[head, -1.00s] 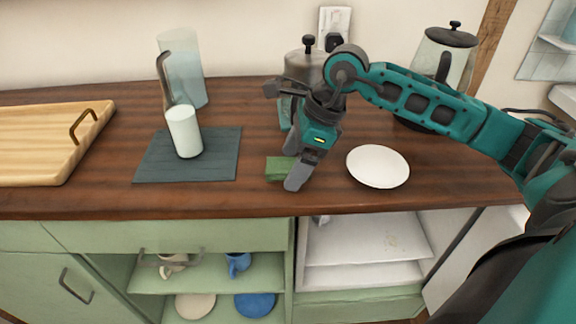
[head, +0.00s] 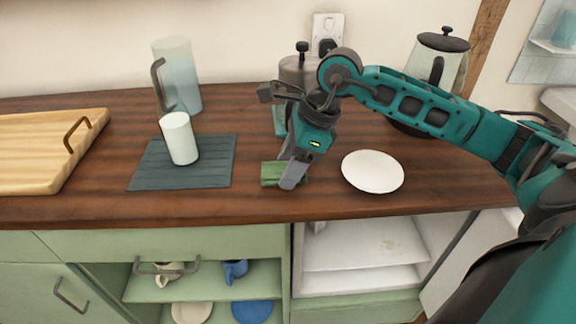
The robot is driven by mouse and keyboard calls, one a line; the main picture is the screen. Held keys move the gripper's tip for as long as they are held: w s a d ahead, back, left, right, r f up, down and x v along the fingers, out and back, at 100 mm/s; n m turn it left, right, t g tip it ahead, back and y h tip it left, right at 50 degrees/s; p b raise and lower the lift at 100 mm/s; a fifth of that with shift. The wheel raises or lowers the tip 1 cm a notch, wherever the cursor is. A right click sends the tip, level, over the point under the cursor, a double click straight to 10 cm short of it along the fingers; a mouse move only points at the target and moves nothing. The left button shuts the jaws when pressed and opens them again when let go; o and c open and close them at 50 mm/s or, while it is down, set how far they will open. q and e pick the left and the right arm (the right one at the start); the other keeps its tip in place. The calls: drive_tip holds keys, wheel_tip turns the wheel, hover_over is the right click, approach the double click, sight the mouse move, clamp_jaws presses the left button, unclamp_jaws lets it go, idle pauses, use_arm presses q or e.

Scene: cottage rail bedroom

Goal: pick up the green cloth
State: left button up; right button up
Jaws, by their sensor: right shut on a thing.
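The green cloth (head: 270,174) is a small folded piece on the dark wooden counter, near its front edge, between the grey-green mat and the white plate. My right gripper (head: 289,178) points down onto it and is shut on it; the fingers hide the cloth's right part. I cannot tell whether the cloth is clear of the counter. My left gripper is not in view.
A white cup (head: 180,140) stands on the mat (head: 210,174), with a clear pitcher (head: 184,80) behind. A white plate (head: 372,172) lies just right of my gripper. A metal canister (head: 297,70), a glass kettle (head: 437,62) and a wooden tray (head: 35,150) also stand on the counter (head: 240,205).

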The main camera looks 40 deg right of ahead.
wheel_tip(320, 180, up, 20)
drive_tip(key=p, duration=0.3)
drive_tip(key=n+g+p, duration=0.2)
drive_tip(key=n+g, duration=0.2)
drive_tip(key=n, duration=0.6)
hover_over(267, 172)
wheel_tip(267, 172, down, 6)
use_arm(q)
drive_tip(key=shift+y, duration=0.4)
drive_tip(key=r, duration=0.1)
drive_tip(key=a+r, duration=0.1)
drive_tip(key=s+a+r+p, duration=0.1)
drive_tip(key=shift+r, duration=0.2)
use_arm(e)
drive_tip(key=a+f+n+g+h, duration=0.1)
drive_tip(key=f+n, duration=0.1)
drive_tip(key=n, duration=0.2)
drive_tip(key=a+f+n+g+h, duration=0.1)
drive_tip(key=f+n, duration=0.2)
drive_tip(key=n, duration=0.2)
drive_tip(key=s+a+f+n+h, duration=0.1)
drive_tip(key=f+n, duration=0.1)
drive_tip(key=n, duration=0.3)
drive_tip(key=shift+s+a+f+g+h, duration=0.1)
drive_tip(key=shift+a+f+g+h, duration=0.3)
